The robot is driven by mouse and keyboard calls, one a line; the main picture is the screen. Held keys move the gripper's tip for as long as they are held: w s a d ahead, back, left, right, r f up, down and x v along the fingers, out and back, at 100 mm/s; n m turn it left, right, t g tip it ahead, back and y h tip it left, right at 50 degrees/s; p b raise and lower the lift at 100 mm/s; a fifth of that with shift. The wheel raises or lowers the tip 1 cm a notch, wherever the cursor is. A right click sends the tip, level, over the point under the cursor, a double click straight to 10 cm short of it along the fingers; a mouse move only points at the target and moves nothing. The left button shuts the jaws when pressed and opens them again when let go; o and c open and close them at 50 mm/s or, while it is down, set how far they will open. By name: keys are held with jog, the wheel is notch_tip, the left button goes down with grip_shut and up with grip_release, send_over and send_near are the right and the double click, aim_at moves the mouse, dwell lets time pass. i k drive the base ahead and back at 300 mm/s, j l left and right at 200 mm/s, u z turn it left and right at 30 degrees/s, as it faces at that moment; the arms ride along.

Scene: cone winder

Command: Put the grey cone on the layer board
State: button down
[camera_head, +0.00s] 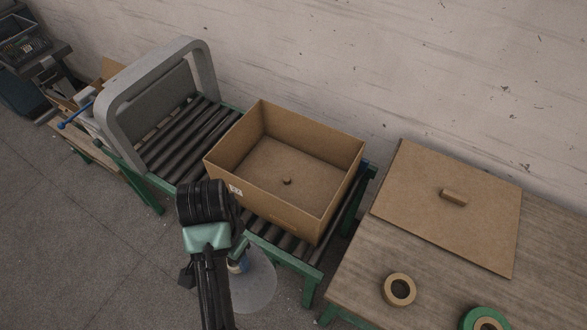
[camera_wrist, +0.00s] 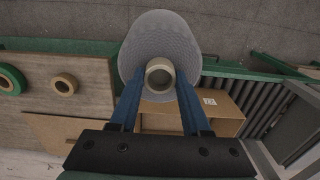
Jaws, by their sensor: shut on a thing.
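The grey cone (camera_head: 255,290) hangs in my gripper (camera_head: 238,264), in front of the conveyor and left of the table. In the wrist view the cone (camera_wrist: 160,32) shows its wide grey body and a beige tube end. The blue fingers of my gripper (camera_wrist: 159,82) are shut on it at that tube end. A flat brown board (camera_head: 420,195), which looks like the layer board, lies on the table with a small block on it. It shows partly in the wrist view (camera_wrist: 55,128). My arm hides part of the cone in the head view.
An open cardboard box (camera_head: 335,150) with a small knob on its floor stands on the roller conveyor (camera_head: 185,140). A grey arch (camera_head: 145,75) spans the conveyor. A tan tape roll (camera_head: 399,290) and a green roll (camera_head: 485,320) lie on the wooden table (camera_head: 350,290).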

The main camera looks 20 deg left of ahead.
aim_at(312, 194)
jog(key=i, duration=1.45)
